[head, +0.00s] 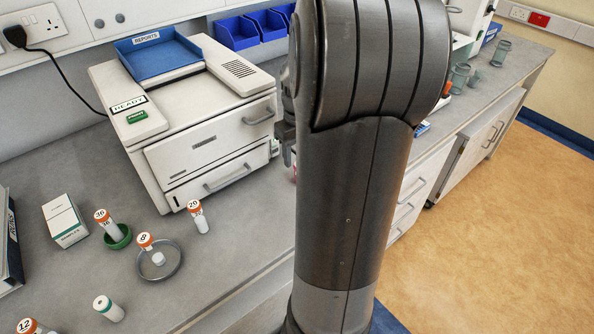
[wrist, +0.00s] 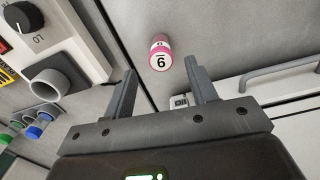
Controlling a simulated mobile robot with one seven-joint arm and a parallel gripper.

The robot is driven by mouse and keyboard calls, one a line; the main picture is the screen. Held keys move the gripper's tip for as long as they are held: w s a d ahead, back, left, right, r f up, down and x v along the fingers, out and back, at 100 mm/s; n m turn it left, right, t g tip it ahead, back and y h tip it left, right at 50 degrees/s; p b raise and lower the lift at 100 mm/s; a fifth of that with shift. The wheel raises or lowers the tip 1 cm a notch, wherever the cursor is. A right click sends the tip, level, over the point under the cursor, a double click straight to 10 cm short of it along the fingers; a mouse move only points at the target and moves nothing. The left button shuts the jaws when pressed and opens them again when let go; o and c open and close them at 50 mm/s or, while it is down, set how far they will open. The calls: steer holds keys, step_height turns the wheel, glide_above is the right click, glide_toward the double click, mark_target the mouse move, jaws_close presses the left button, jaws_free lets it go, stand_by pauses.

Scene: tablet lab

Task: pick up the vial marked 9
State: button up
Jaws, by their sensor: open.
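The vial marked 9 (wrist: 160,53) shows in the wrist view, with a pink cap and a white top bearing an underlined 9. It stands on the grey bench top, just beyond my fingertips and roughly between their lines. My gripper (wrist: 160,78) is open, with nothing between its two fingers. In the head view my arm covers the middle, and I cannot make out this vial there. Other vials in the head view are marked 36 (head: 104,222), 8 (head: 148,243), 20 (head: 197,214) and 12 (head: 29,327).
In the wrist view, a machine with a knob and grey spout (wrist: 58,78) is at left, and drawers with a handle (wrist: 281,74) at right. In the head view, a white printer-like machine (head: 190,110) with a blue tray (head: 158,57) stands on the bench (head: 235,262).

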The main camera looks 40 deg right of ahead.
steer(key=shift+a+f, duration=0.1)
steer(key=shift+f, duration=3)
steer(key=shift+c, duration=0.4)
steer(key=c, duration=1)
steer(key=shift+r, duration=0.15)
